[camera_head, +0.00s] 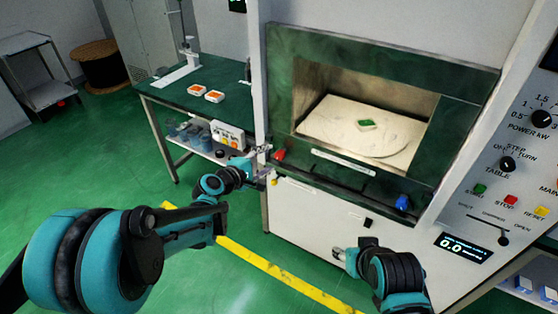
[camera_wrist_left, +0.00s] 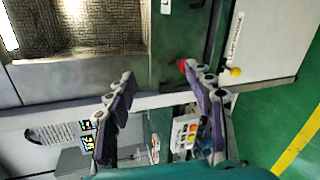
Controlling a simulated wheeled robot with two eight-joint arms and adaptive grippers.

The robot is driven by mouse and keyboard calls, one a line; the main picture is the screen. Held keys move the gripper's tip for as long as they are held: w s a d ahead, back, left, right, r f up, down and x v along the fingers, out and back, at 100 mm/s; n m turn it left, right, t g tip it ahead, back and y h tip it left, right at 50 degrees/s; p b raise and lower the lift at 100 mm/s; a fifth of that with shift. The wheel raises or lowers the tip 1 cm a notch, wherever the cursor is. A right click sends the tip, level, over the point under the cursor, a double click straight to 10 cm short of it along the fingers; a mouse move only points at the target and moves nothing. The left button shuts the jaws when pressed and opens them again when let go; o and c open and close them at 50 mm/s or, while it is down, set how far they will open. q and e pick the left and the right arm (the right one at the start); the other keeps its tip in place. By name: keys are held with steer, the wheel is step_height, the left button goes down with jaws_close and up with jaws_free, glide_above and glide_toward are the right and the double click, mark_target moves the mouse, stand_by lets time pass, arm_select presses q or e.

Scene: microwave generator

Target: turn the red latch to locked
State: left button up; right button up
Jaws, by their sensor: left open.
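The red latch (camera_head: 279,155) is a small red knob at the lower left corner of the chamber's dark green frame. It also shows in the left wrist view (camera_wrist_left: 183,64), right by the tip of one finger; I cannot tell whether they touch. My left gripper (camera_head: 267,168) is at the latch, just left of and below it. In the left wrist view its two fingers are wide apart with nothing held between them. My right gripper (camera_head: 341,257) is low in front of the white cabinet, away from the latch; its finger opening is unclear.
The open chamber (camera_head: 360,115) holds a pale turntable with a small green-and-white item. A blue knob (camera_head: 402,202) is at the frame's lower right and a yellow knob (camera_head: 273,182) below the latch. A green bench (camera_head: 170,90) stands left; a control panel (camera_head: 505,165) is at right.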

arm_select(q)
steer(key=w+f+n+t, duration=0.2)
steer(key=w+f+n, duration=0.2)
steer(key=w+f, duration=0.1)
steer(key=n+t+h+b, duration=0.1)
steer(key=n+t+b, duration=0.1)
steer(key=n, duration=0.4)
glide_toward(278, 157)
steer(key=x, duration=0.3)
steer(key=b+x, duration=0.2)
steer(key=x, duration=0.5)
steer(key=shift+f, duration=0.2)
steer(key=shift+w+d+r, duration=0.1)
steer(key=shift+w+d, duration=0.15)
steer(key=shift+w, duration=0.05)
steer(key=c, duration=1.1)
